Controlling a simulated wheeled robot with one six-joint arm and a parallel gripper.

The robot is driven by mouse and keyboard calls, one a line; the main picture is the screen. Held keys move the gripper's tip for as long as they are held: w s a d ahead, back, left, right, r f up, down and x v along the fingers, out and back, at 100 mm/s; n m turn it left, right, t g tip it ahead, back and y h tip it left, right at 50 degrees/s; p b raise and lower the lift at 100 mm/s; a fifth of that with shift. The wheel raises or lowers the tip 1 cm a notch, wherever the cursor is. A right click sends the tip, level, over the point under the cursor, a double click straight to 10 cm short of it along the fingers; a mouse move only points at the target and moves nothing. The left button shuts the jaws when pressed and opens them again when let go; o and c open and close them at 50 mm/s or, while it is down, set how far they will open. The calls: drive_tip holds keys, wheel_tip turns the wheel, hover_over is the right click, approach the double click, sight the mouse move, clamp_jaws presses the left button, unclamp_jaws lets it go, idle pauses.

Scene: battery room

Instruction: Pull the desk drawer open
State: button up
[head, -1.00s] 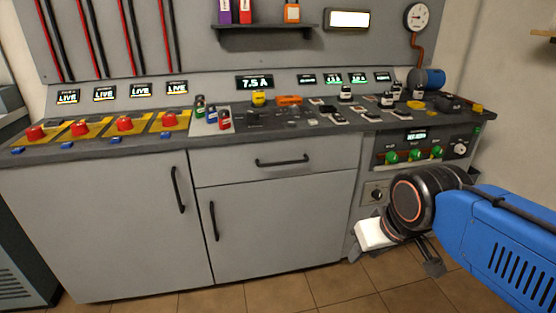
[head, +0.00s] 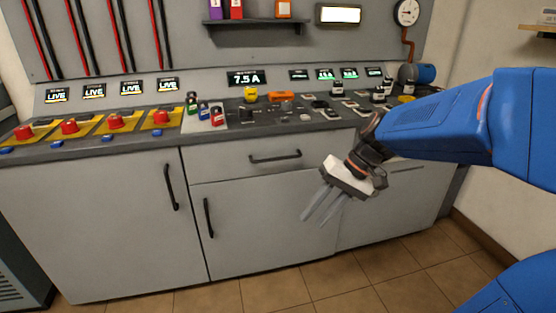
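The desk drawer (head: 222,164) is a grey front under the worktop, closed flush with the cabinet. Its black bar handle (head: 275,157) runs level across the drawer's middle. My gripper (head: 322,220) hangs from the blue arm to the right of and below the handle, in front of the cabinet. Its grey fingers point down and to the left, are spread apart, and hold nothing. The gripper is apart from the handle.
Below the drawer is a cabinet door (head: 255,220) with an upright handle (head: 208,217). A larger door (head: 90,220) stands left of it. The worktop (head: 60,156) carries red buttons (head: 116,121) and small loose parts. The tiled floor (head: 390,288) in front is clear.

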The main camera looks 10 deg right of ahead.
drive_tip(key=w+d+m+t+y, duration=0.1)
drive_tip(key=w+d+y, duration=0.15)
drive_tip(key=w, duration=0.45)
drive_tip(key=w+d+m+y, duration=0.1)
drive_tip(key=w+y, duration=0.2)
drive_tip(key=w, duration=0.3)
drive_tip(key=m+t+y, duration=0.2)
drive_tip(key=t+y, duration=0.2)
drive_tip(key=t, duration=0.1)
approach(278, 159)
drive_tip(key=x, duration=1)
drive_tip(key=shift+w+d+f, duration=0.15)
drive_tip(key=shift+w, duration=0.25)
drive_tip(key=shift+c, duration=0.2)
clamp_jaws()
